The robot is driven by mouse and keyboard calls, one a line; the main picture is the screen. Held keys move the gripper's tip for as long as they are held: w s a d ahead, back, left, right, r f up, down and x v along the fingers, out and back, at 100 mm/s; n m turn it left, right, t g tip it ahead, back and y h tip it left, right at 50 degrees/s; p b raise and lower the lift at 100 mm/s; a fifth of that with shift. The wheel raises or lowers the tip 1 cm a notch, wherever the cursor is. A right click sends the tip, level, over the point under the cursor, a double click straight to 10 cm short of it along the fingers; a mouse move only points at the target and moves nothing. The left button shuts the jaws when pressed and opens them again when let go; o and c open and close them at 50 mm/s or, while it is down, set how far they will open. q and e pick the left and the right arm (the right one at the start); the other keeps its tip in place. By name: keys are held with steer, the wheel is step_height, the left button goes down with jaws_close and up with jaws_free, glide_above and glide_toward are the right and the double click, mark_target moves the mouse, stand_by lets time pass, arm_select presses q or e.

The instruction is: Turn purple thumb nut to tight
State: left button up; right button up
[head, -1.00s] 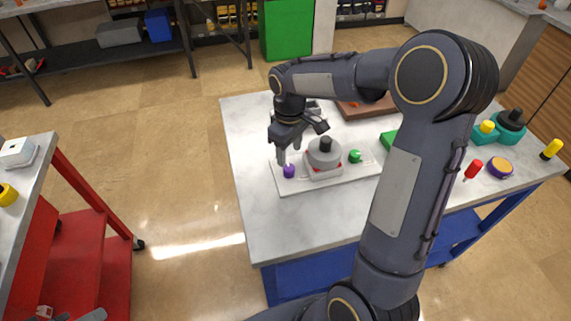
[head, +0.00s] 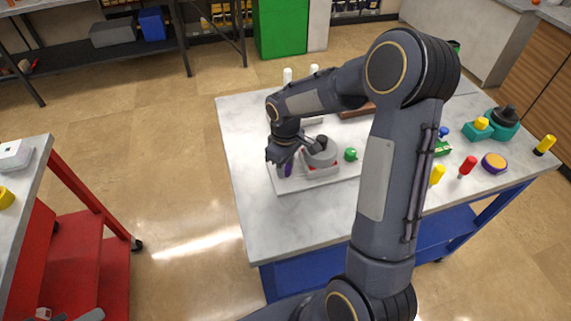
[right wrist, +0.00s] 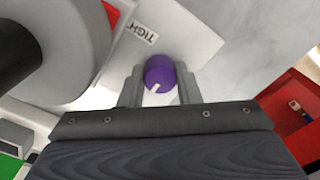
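The purple thumb nut (head: 288,170) stands at the left end of a pale board (head: 291,187) on the table. In the right wrist view the nut (right wrist: 160,72) has a white mark on its near edge, and a TIGHT label (right wrist: 138,30) lies beyond it, up and to the left. My right gripper (head: 281,163) is lowered over the nut. In the right wrist view its fingers (right wrist: 160,86) stand close on both sides of the nut and look shut on it. The grey pump (head: 319,155) sits right of the nut. My left gripper is not in view.
A green knob (head: 350,154) sits on the board right of the pump. Red (head: 468,166) and yellow (head: 437,175) handled tools and a purple-yellow disc (head: 494,163) lie farther right. The front of the table (head: 285,230) is clear.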

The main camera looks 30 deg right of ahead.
steer(key=c, duration=0.3)
